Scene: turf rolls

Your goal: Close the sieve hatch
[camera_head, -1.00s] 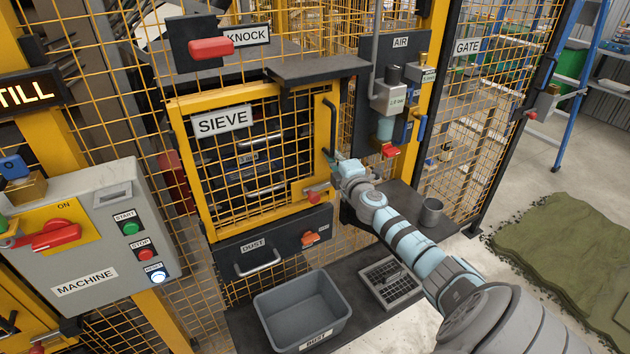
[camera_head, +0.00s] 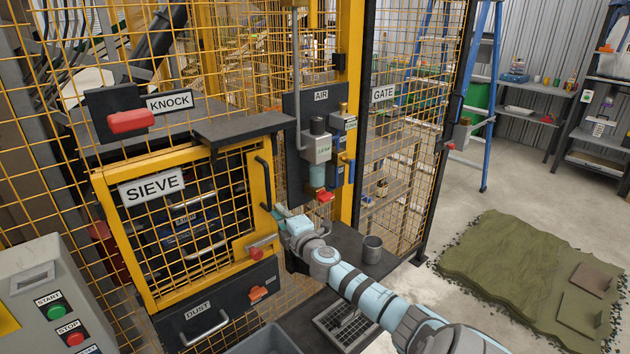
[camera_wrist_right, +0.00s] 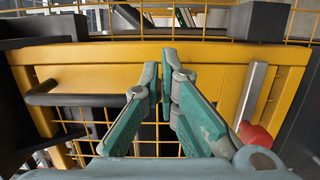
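My right gripper (camera_head: 281,213) is at the hatch's right edge, between handle and latch. In the right wrist view its fingers (camera_wrist_right: 160,78) are nearly together with nothing between them, facing the yellow frame; the handle (camera_wrist_right: 78,99) is left and the red knob (camera_wrist_right: 254,136) right. My left gripper is out of view.
A dark shelf (camera_head: 240,130) juts out above the hatch. The air unit (camera_head: 316,148) stands right of it. The DUST drawer (camera_head: 212,312) is below, with a grey bin (camera_head: 265,340) in front. A metal cup (camera_head: 372,250) stands on the bench beside my right arm.

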